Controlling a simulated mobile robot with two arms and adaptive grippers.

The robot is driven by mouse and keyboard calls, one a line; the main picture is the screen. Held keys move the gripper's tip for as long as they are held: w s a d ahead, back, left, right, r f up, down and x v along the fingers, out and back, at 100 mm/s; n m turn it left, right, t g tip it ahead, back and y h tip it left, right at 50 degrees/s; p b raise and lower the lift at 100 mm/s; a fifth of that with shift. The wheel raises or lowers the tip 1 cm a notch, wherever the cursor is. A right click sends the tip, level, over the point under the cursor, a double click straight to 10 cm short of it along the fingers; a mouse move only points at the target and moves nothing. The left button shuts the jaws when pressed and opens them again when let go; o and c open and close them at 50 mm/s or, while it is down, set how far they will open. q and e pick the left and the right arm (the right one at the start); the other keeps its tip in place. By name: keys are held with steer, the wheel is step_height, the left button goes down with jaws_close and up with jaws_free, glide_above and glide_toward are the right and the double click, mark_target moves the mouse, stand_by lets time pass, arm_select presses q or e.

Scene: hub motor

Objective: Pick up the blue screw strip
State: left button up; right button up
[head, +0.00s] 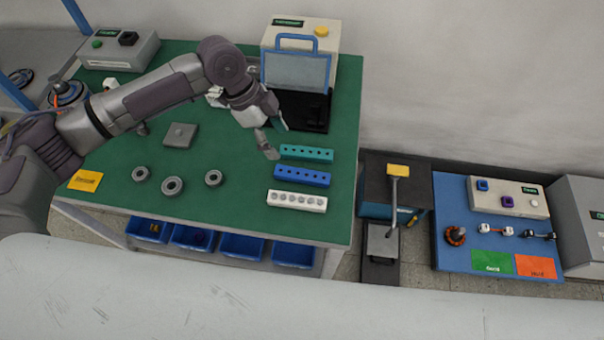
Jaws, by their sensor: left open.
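The blue screw strip (302,176) lies on the green table between a teal strip (306,153) behind it and a white strip (297,201) in front of it. A row of dark holes or screws runs along its top. My left gripper (276,143) is open and empty. It is above the table, to the left of the teal strip and up and left of the blue strip, apart from the blue strip. Nothing covers the blue strip. My right gripper is not in view.
Several grey rings (172,186) and a grey square block (180,135) lie on the green table (235,220). A machine with a blue-framed guard (297,70) stands behind the strips. Blue bins (241,246) sit below the front edge. A blue table (455,262) is at the right.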

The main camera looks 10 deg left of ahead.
arm_select(q)
steer(key=p, duration=0.1)
glide_above(302, 173)
steer(key=a, duration=0.3)
steer(key=f, duration=0.7)
steer(key=shift+w+d+f, duration=0.1)
steer(key=shift+d+f, duration=0.05)
steer(key=shift+d, duration=0.05)
steer(key=shift+d+f+p, duration=0.25)
steer(key=shift+f+p, duration=0.1)
steer(key=shift+f, duration=0.15)
steer(key=p+x, duration=0.1)
steer(key=x, duration=0.3)
steer(key=shift+d+f, duration=0.1)
steer(key=shift+f, duration=0.1)
jaws_close()
steer(key=shift+r, duration=0.15)
